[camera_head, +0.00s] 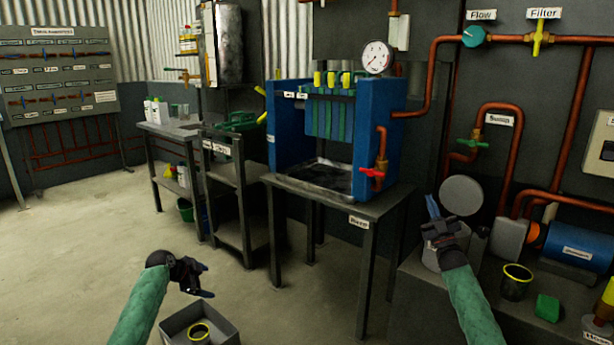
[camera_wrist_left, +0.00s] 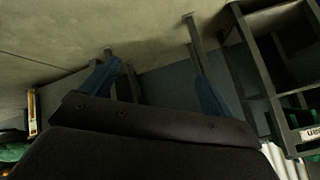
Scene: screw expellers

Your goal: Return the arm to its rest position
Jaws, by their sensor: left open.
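My left gripper (camera_head: 203,279) is at the lower left of the head view, at the end of a green-sleeved arm. It is held above the floor beside a grey box. In the left wrist view its two blue fingers (camera_wrist_left: 157,85) stand wide apart with nothing between them. My right gripper (camera_head: 434,207) is at the right, in front of the piping and lower bench. Its blue fingertips point up and overlap in this view, so I cannot tell how far apart they are. No object shows in it.
A grey box (camera_head: 208,318) with a yellow-rimmed cup stands at the bottom. A blue press (camera_head: 290,140) with a metal tray is on the middle table (camera_head: 300,184). A yellow-rimmed black cup (camera_head: 514,284) and green block (camera_head: 547,308) are at right. The floor at left is clear.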

